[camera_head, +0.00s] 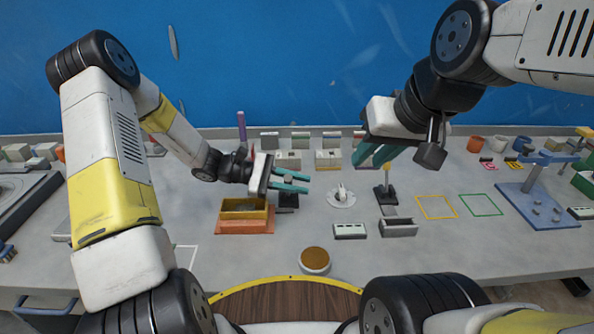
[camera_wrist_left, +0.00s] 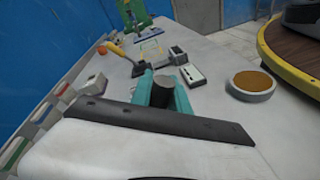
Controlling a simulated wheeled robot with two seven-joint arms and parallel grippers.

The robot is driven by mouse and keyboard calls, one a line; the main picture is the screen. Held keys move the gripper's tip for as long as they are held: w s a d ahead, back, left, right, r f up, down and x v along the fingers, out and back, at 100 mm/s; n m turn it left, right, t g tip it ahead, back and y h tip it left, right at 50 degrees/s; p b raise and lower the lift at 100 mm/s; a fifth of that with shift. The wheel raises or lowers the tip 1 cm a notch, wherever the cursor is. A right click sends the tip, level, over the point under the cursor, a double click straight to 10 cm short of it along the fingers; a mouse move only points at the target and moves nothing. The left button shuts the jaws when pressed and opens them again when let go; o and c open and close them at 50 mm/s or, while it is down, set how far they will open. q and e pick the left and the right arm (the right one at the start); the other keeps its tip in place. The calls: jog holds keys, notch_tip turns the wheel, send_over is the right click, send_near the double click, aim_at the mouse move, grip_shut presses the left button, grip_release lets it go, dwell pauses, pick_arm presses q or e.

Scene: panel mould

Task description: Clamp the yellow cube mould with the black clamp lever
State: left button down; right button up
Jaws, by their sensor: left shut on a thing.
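The yellow cube mould (camera_head: 244,213) sits on an orange base (camera_head: 233,228) left of centre in the head view, with grey material inside. My left gripper (camera_head: 305,183) is just right of and above the mould, its teal fingers pointing right. It is shut on the black clamp lever, whose dark round grip (camera_wrist_left: 161,91) shows between the fingertips in the left wrist view. The lever's black lower part (camera_head: 288,201) is partly hidden under the fingers. I cannot tell whether the clamp presses on the mould. My right gripper (camera_head: 375,156) hangs open and empty above the table, right of centre.
A white round plate with a knob (camera_head: 341,196) and a black stand with a yellow handle (camera_head: 386,192) lie to the right. Grey blocks (camera_head: 349,231) and a round brown-topped pot (camera_head: 315,261) are nearer the front. Yellow and green outlined squares (camera_head: 481,205) are clear.

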pick_arm(q)
jog(key=shift+s+f, duration=0.1)
jog(key=shift+f, duration=0.05)
jog(key=c, duration=1.3)
grip_release()
jog(key=shift+o, duration=0.2)
jog(key=v, duration=0.7)
jog(key=shift+a, duration=0.4)
